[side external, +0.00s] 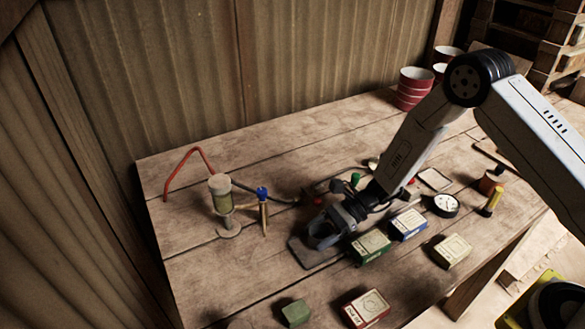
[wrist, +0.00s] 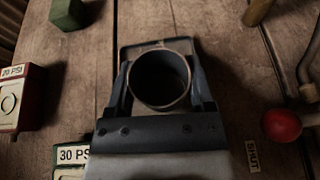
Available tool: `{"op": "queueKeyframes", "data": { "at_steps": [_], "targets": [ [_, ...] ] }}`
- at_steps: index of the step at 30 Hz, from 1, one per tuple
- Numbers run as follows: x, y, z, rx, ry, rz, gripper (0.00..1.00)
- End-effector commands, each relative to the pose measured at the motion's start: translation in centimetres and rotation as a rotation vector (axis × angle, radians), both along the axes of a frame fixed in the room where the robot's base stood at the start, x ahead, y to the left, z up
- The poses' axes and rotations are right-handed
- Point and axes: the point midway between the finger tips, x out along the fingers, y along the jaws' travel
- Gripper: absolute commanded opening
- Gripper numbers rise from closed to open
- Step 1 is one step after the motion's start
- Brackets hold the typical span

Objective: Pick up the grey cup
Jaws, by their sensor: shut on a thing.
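The grey cup (wrist: 160,79) is seen from above in the wrist view, as a round rim with a dark inside. My gripper (wrist: 161,85) is shut on it, with one finger on each side of the cup. In the side view my gripper (side external: 326,231) is low over a dark flat plate (side external: 304,257), and its fingers hide much of the cup. The plate also shows behind the cup in the wrist view (wrist: 130,52). I cannot tell whether the cup touches the plate.
A green box (side external: 370,247) and a blue box (side external: 408,225) lie close right of my gripper. A red box (side external: 366,309) and a green block (side external: 296,313) are in front. A pump-like glass cylinder (side external: 222,195) stands left.

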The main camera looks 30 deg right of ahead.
Motion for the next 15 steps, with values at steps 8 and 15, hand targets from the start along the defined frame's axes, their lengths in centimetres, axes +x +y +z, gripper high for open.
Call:
{"op": "queueKeyframes", "data": {
  "at_steps": [8, 15],
  "targets": [
    [0.1, 0.0, 1.9, 0.001, -0.003, 0.0, 0.07],
    [-1.2, -0.4, 4.5, 0.001, -0.002, -0.001, 0.07]
  ]
}}
